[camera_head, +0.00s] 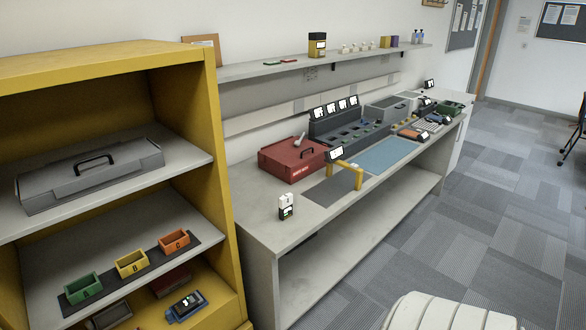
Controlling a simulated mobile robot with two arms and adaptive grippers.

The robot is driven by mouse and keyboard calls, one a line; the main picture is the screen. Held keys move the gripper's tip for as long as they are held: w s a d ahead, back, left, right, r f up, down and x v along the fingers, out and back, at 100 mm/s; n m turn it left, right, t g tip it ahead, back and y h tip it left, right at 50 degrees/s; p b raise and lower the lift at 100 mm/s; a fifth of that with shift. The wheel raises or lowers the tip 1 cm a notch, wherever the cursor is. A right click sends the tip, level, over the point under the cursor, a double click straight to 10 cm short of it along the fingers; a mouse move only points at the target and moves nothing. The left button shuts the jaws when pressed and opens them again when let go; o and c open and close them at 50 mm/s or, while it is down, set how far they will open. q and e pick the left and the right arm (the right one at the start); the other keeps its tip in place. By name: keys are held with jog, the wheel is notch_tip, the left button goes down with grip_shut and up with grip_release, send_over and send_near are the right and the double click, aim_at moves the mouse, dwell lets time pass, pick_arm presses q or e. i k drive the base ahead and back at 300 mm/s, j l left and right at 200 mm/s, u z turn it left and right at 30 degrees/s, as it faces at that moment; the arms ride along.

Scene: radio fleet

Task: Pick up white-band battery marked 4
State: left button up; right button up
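Neither of my grippers is in view. A small upright black block with a white upper part and a green patch (286,207) stands alone near the front left of the grey workbench (262,226). It may be a battery, but I cannot read a number on it. A dark charger-like console (350,126) with several upright white-and-black displays stands farther back on the bench. Small green and dark items sit in or on it, too small to identify. I cannot pick out a battery marked 4.
A yellow shelf unit (215,135) at left holds a grey case (92,172) and green (83,287), yellow (132,264) and orange (174,243) bins. A red toolbox (292,160), yellow bracket (346,172) and blue mat (387,155) are on the bench. Carpet floor at right is mostly clear.

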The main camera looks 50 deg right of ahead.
aim_at(284, 201)
jog(key=l+u, duration=0.1)
jog(key=l, duration=1.1)
jog(key=k+l+u, duration=0.15)
jog(key=l, duration=0.45)
jog(key=l+u, duration=0.1)
jog(key=l, duration=0.45)
